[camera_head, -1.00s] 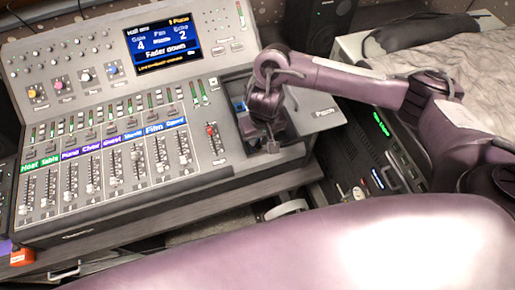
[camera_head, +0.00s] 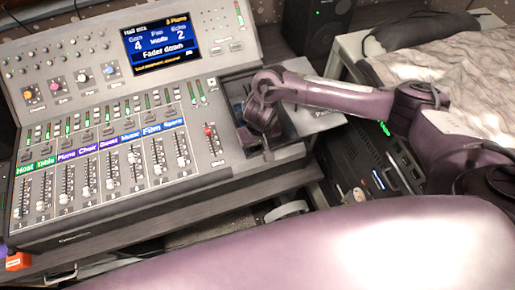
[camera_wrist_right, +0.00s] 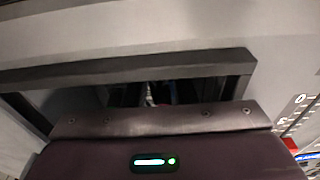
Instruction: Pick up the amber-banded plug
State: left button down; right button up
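My right gripper (camera_head: 266,148) points down into the dark recessed tray (camera_head: 290,128) at the right end of the mixing console (camera_head: 75,232). Its fingers are mostly hidden, and I cannot tell whether they are open or shut. In the right wrist view the gripper body covers the bottom, with the tray's dark rim (camera_wrist_right: 130,70) just beyond it. A small pale and reddish patch shows in the dark gap there, too small to identify. I cannot make out the amber-banded plug in any view. My left gripper is not in view.
The console has a lit screen (camera_head: 160,45), coloured channel labels and several faders, close left of the gripper. A dark rack unit (camera_head: 370,165) with green lights stands to the right. A speaker (camera_head: 315,25) is behind. A large purple link of mine crosses the bottom.

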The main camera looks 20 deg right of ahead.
grip_shut()
jog(key=shift+w+r, duration=0.1)
jog(key=shift+r, duration=0.4)
notch_tip(320, 180, up, 22)
jog(key=p, duration=1)
jog(key=shift+f, duration=0.1)
